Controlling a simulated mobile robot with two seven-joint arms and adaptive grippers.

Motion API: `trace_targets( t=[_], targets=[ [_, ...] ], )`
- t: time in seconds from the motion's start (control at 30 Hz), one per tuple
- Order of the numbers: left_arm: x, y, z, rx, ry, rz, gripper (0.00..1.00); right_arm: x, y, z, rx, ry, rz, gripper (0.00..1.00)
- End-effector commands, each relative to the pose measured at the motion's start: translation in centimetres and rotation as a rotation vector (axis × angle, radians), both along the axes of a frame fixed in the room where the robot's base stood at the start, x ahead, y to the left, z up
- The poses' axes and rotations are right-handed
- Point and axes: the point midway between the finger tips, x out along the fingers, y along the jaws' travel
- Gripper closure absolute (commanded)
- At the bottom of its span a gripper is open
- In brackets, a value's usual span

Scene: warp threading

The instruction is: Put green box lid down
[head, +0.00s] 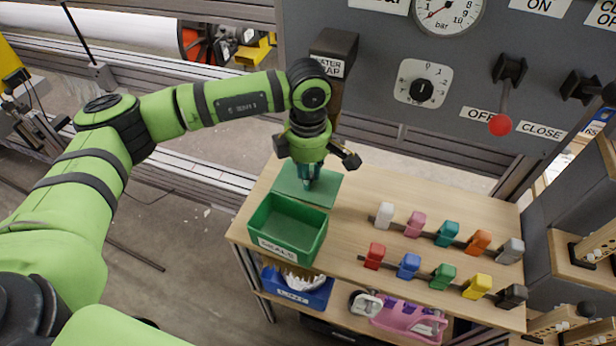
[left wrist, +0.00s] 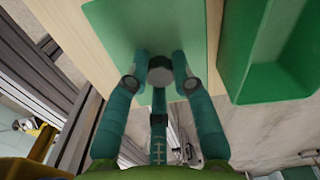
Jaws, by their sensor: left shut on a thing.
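The green box lid (head: 318,190) is a flat green plate at the back left of the wooden table, just behind the open green box (head: 289,228) with a white label. In the left wrist view the lid (left wrist: 135,28) lies close in front of the fingers, and the green box (left wrist: 265,50) is to the right. My left gripper (head: 309,178) is over the lid with its fingers pointing down. In the left wrist view its teal fingers (left wrist: 160,62) are shut on the lid's grey round knob (left wrist: 160,76). I cannot tell whether the lid touches the table. My right gripper is not visible.
The wooden table (head: 352,225) holds two rows of coloured clips (head: 443,274) on the right. A grey panel (head: 440,60) with gauge, dial and levers stands behind. A blue bin (head: 297,290) and pink basket (head: 408,318) sit on the lower shelf.

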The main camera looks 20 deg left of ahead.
Motion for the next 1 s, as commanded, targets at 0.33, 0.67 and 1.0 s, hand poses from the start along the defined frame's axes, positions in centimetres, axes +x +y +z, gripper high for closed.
trace_targets(
  t=[0.33, 0.67, 1.0],
  targets=[
    [0.0, 0.0, -2.5, 0.0, -0.001, -0.001, 1.0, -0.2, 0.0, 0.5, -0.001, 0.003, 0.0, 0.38],
    [0.0, 0.0, -2.8, 0.0, 0.0, 0.0, 0.51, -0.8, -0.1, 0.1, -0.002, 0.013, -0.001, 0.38],
    [0.0, -0.1, -2.4, 0.0, 0.0, 0.0, 0.51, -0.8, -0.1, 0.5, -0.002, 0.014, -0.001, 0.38]
  ],
)
